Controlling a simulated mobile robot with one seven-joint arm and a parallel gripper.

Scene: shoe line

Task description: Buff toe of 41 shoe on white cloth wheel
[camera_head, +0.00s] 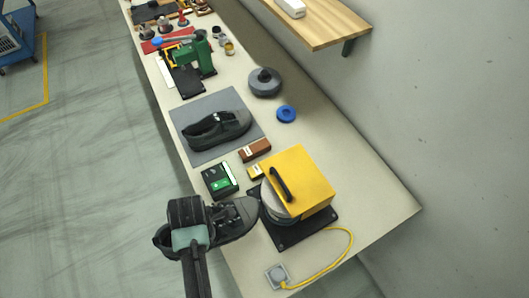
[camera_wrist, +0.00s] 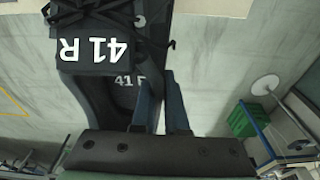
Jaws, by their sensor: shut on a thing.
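The black 41 shoe (camera_head: 232,219) is held over the near-left edge of the bench, its toe pointing right. In the wrist view the shoe (camera_wrist: 95,100) shows a "41 R" tag and a "41" mark inside. My gripper (camera_head: 190,218) is shut on the shoe at its heel-side opening; its fingers (camera_wrist: 163,105) also show in the wrist view. The pale buffing wheel (camera_head: 274,205) sits at the left side of the yellow machine (camera_head: 300,180). The toe is right beside the wheel; I cannot tell whether they touch.
Another black shoe (camera_head: 217,129) lies on a grey mat (camera_head: 190,150). A green-black box (camera_head: 219,180), a brown block (camera_head: 254,150) and a blue ring (camera_head: 286,113) are near the machine. A yellow cable (camera_head: 335,262) runs to a socket (camera_head: 278,275). The bench's right part is clear.

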